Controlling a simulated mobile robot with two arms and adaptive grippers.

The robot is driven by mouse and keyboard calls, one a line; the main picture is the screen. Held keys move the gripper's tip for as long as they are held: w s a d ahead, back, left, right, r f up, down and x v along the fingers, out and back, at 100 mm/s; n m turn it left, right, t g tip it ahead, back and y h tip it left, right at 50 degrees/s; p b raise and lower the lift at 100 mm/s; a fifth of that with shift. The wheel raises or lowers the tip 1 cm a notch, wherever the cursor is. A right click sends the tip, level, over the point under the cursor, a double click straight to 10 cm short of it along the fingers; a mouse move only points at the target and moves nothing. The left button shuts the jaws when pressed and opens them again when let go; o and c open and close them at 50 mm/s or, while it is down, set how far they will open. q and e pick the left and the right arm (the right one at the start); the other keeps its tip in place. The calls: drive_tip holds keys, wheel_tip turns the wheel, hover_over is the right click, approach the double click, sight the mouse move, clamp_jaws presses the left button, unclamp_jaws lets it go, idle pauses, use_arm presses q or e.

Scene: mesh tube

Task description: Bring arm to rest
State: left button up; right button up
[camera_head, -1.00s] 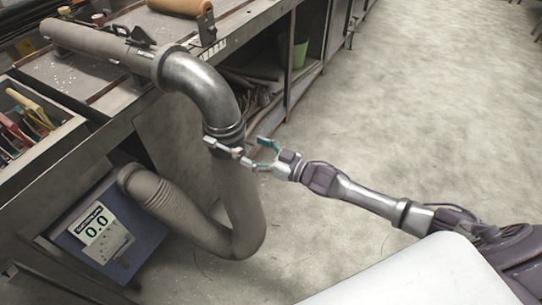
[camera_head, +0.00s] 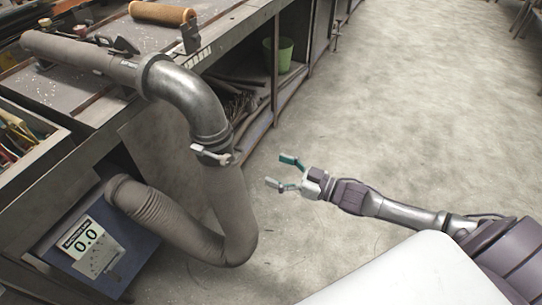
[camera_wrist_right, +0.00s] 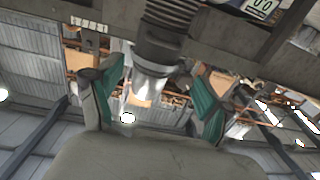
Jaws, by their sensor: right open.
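My right gripper (camera_head: 283,172) is open and empty, held in the air over the floor to the right of the tube. In the right wrist view its two green-padded fingers (camera_wrist_right: 157,95) stand apart, with the tube's clamped joint (camera_wrist_right: 160,50) seen beyond them, not between the pads. The mesh tube (camera_head: 228,205) hangs from a metal elbow pipe (camera_head: 190,95) and curves back to a blue box. A clamp (camera_head: 213,155) with a light lever sits around the joint of elbow and tube. My left gripper is not in view.
The workbench (camera_head: 240,25) runs along the left, with a tool tray (camera_head: 30,150) near its front. The blue box (camera_head: 95,250) has a display reading 0.0. A green bin (camera_head: 285,55) stands on the lower shelf. The floor (camera_head: 400,110) to the right is clear.

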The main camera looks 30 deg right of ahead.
drive_tip(key=d+f+m+h, duration=0.1)
drive_tip(key=d+f+h, duration=0.15)
drive_tip(key=f, duration=0.45)
drive_tip(key=d+f+m+h, duration=0.2)
drive_tip(key=f+h, duration=0.1)
drive_tip(key=f, duration=0.4)
drive_tip(key=s+d+f+m+g+h+p, duration=0.1)
drive_tip(key=s+d+f+g+h, duration=0.1)
drive_tip(key=s+f, duration=0.45)
drive_tip(key=s+d+f+m+g+h, duration=0.15)
drive_tip(key=s+f, duration=0.25)
drive_tip(key=f, duration=0.6)
drive_tip(key=s+a+f+g, duration=0.3)
drive_tip(key=s+f, duration=0.2)
drive_tip(key=s, duration=0.5)
drive_tip(key=s+a+f+g+h, duration=0.1)
drive_tip(key=s+a+f+g, duration=0.2)
drive_tip(key=s, duration=0.8)
drive_tip(key=s+a+f+g+h, duration=0.1)
drive_tip(key=s+a+f+g, duration=0.2)
drive_tip(key=s+f, duration=0.4)
drive_tip(key=s, duration=0.3)
drive_tip(key=shift+s+a+f+g+p, duration=0.15)
drive_tip(key=shift+s+f+g+p, duration=0.15)
drive_tip(key=shift+s+g+p, duration=0.1)
drive_tip(key=shift+w, duration=0.1)
